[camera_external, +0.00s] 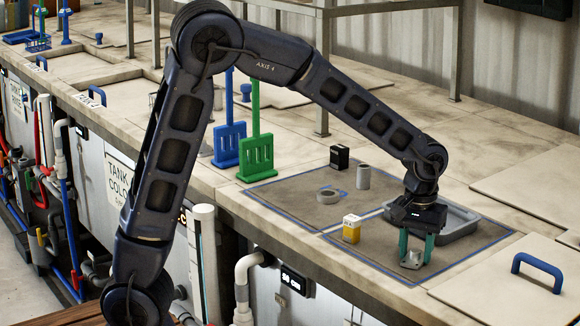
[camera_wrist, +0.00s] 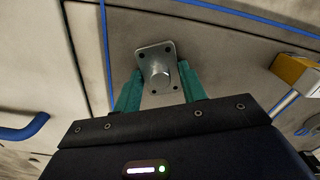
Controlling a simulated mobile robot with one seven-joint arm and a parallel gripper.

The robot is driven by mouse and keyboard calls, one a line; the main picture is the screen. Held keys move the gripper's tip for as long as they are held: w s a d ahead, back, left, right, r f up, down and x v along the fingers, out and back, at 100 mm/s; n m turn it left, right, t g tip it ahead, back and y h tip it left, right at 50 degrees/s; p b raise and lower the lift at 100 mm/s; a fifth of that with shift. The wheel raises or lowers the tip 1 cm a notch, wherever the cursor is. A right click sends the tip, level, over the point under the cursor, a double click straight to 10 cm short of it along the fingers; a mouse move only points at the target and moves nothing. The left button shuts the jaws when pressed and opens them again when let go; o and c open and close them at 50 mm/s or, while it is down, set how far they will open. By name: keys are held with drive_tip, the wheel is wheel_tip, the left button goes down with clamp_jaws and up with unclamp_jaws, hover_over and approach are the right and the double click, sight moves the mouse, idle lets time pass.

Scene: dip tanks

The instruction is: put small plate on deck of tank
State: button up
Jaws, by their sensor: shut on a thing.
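The small plate (camera_wrist: 147,52) is a grey metal square with corner holes and a round knob, seen in the wrist view between the teal fingers. It also shows in the external view (camera_external: 411,261), low between the fingertips. I cannot tell whether the plate touches the deck. The wrist view shows the pale deck (camera_wrist: 215,70) with blue lines around the plate.
A grey tray (camera_external: 462,222) lies just behind my gripper. A yellow-and-white box (camera_external: 351,229), a grey ring (camera_external: 328,196), a grey cylinder (camera_external: 363,177) and a black box (camera_external: 339,157) stand to the left. A lid with a blue handle (camera_external: 538,270) is at right.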

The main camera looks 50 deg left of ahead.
sight(416, 251)
drive_tip(key=o, duration=1)
drive_tip(key=shift+f, duration=0.1)
wheel_tip(416, 251, up, 11)
drive_tip(key=s+a+r, duration=0.4)
drive_tip(key=s+a, duration=0.1)
drive_tip(key=a, duration=0.3)
drive_tip(key=s+a+f+m+t, duration=0.1)
drive_tip(key=s+a+m+t, duration=0.1)
drive_tip(key=s+a, duration=0.6)
drive_tip(key=s+a+f+m+t, duration=0.1)
drive_tip(key=s+a, duration=0.7)
drive_tip(key=s, duration=0.8)
drive_tip(key=shift+s+m+t, duration=0.15)
drive_tip(key=shift+m+t, duration=0.55)
drive_tip(key=shift+t, duration=0.1)
drive_tip(key=shift+a, duration=0.1)
